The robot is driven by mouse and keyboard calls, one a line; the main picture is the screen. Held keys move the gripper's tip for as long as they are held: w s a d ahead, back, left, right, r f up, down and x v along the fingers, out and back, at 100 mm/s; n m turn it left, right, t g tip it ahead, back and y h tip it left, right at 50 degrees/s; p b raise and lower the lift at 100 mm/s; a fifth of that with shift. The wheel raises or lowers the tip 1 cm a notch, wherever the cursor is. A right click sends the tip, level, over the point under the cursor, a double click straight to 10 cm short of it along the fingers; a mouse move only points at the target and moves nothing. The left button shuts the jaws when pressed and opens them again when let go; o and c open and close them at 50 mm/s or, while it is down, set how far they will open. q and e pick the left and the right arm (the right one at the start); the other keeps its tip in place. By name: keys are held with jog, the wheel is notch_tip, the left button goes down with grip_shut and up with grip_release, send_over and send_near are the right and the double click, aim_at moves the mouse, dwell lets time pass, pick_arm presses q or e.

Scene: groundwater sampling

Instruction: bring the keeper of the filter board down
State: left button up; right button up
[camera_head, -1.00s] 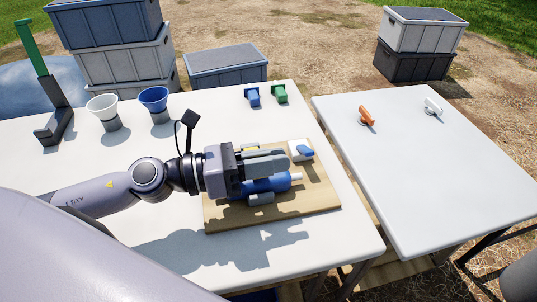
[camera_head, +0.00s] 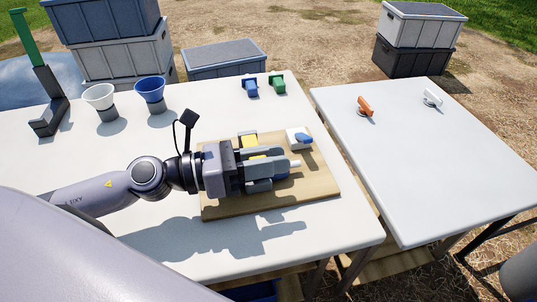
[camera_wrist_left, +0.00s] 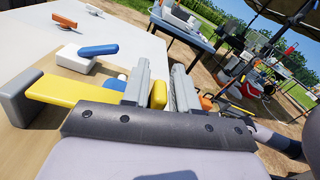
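The wooden filter board (camera_head: 313,196) lies on the near table. My left gripper (camera_head: 279,168) is over it, fingers pointing right along the blue filter, whose white tip (camera_head: 295,163) shows past them. The fingers mostly hide the filter. The keeper, a yellow bar (camera_head: 248,141), shows behind the far finger. In the left wrist view the yellow bar (camera_wrist_left: 72,92) runs from a grey end block toward the fingers, and a yellow piece (camera_wrist_left: 158,96) shows in the gap. The left gripper (camera_wrist_left: 164,75) is open; contact cannot be told. My right gripper is out of view.
A white block with a blue lever (camera_head: 299,138) stands at the board's far right corner. White (camera_head: 101,98) and blue (camera_head: 150,91) funnels and blue (camera_head: 250,87) and green (camera_head: 277,83) clips stand further back. A second table (camera_head: 425,165) stands right, across a gap.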

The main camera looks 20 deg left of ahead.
pick_arm(q)
jog(key=shift+o, duration=0.2)
jog(key=shift+a, duration=0.15)
jog(key=shift+s+a+f+b, duration=0.1)
jog(key=shift+s+a+b, duration=0.3)
jog(key=shift+b, duration=0.1)
jog(key=shift+b+v, duration=0.55)
jog(key=shift+v, duration=0.45)
jog(key=shift+s+a+b, duration=0.3)
jog(key=shift+s+a, duration=0.1)
jog(key=shift+a, duration=0.15)
jog(key=shift+s+a, duration=0.35)
jog(key=shift+a, duration=0.1)
jog(key=shift+s+a, duration=0.4)
jog(key=shift+a, duration=0.1)
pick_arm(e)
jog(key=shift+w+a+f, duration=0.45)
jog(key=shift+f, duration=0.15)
